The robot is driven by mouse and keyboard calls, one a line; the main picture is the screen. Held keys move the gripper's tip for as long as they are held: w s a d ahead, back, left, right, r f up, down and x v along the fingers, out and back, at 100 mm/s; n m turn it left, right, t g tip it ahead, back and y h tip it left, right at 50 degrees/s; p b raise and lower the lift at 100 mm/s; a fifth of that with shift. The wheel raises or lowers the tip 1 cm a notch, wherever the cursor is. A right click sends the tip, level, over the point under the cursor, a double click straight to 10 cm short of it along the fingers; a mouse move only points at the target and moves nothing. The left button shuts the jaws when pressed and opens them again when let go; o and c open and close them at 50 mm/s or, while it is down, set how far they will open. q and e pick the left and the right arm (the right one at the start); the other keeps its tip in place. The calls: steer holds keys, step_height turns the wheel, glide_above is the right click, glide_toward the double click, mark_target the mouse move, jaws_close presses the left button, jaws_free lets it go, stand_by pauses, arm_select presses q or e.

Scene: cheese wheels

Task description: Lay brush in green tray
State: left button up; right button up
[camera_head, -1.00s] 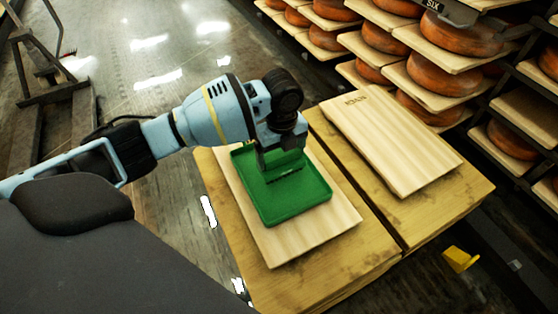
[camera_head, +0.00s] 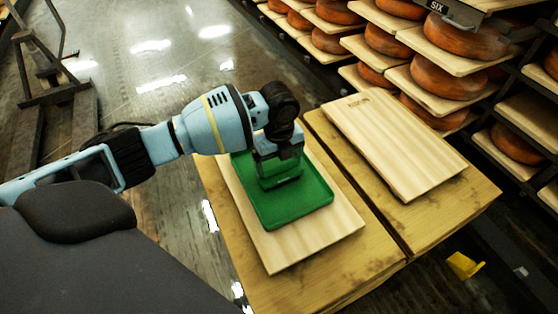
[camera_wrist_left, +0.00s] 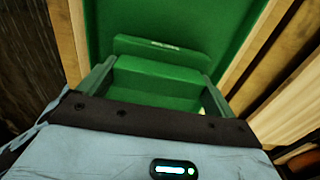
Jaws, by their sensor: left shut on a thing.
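The green tray (camera_head: 300,209) lies on a pale wooden board on the table. It also shows in the left wrist view (camera_wrist_left: 225,22). My left gripper (camera_head: 280,176) points down over the far part of the tray. It is shut on the green brush (camera_wrist_left: 160,76), which sits between the two fingers in the left wrist view. The brush is nearly the same green as the tray, and the gripper hides much of it in the head view. I cannot tell whether its underside touches the tray floor. My right gripper is not in view.
The pale board (camera_head: 330,238) under the tray rests on a wooden table (camera_head: 375,255). A second, bare board (camera_head: 395,145) lies to the right. Shelves with several orange cheese wheels (camera_head: 455,90) stand at the back right. A yellow object (camera_head: 464,265) is on the floor at right.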

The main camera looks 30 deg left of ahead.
mark_target(279, 161)
arm_select(q)
steer(key=o, duration=0.6)
steer(key=shift+o, duration=0.4)
steer(key=shift+r, duration=0.15)
step_height(279, 161, up, 12)
steer(key=p, duration=0.4)
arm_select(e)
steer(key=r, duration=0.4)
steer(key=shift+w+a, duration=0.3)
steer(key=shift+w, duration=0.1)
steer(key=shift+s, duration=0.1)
